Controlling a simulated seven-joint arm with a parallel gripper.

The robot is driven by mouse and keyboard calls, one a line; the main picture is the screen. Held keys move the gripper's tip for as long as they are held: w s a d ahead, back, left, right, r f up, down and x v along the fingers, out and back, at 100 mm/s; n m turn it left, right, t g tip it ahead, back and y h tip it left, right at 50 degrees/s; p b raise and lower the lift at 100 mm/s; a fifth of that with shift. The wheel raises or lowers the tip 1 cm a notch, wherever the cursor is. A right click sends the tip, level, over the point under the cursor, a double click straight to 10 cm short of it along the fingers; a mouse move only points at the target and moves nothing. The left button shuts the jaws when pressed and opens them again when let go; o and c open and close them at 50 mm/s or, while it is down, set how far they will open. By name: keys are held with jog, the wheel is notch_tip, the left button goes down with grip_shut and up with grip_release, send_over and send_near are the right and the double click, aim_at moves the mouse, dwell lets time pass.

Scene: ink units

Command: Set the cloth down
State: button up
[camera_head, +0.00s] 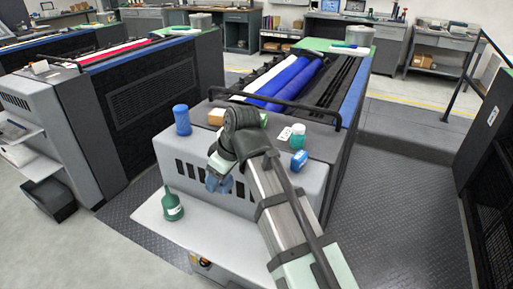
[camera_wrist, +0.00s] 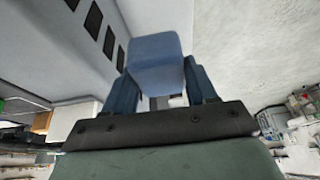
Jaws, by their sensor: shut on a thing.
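My gripper (camera_head: 216,172) hangs in front of the grey front face of the middle ink unit (camera_head: 190,158), above a pale shelf. It is shut on a folded blue cloth (camera_head: 219,185), which shows below the jaws. In the wrist view the cloth (camera_wrist: 155,62) is held between the two blue fingers of my gripper (camera_wrist: 160,88) and sticks out past their tips. The cloth appears clear of the unit and the shelf, though its exact distance from the front face cannot be told. My arm hides part of the unit's top.
The pale shelf (camera_head: 215,238) holds a green bottle (camera_head: 173,208) at its left. A black rail (camera_head: 290,104) crosses before the rollers.

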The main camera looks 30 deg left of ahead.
notch_tip(320, 180, up, 14)
jog(key=r, duration=0.1)
jog(key=w, duration=2.3)
jog(key=shift+s+f, duration=0.15)
jog(key=shift+f, duration=7.55)
jog(key=shift+f, duration=0.1)
jog(key=o, duration=1.1)
jog(key=v, duration=1.2)
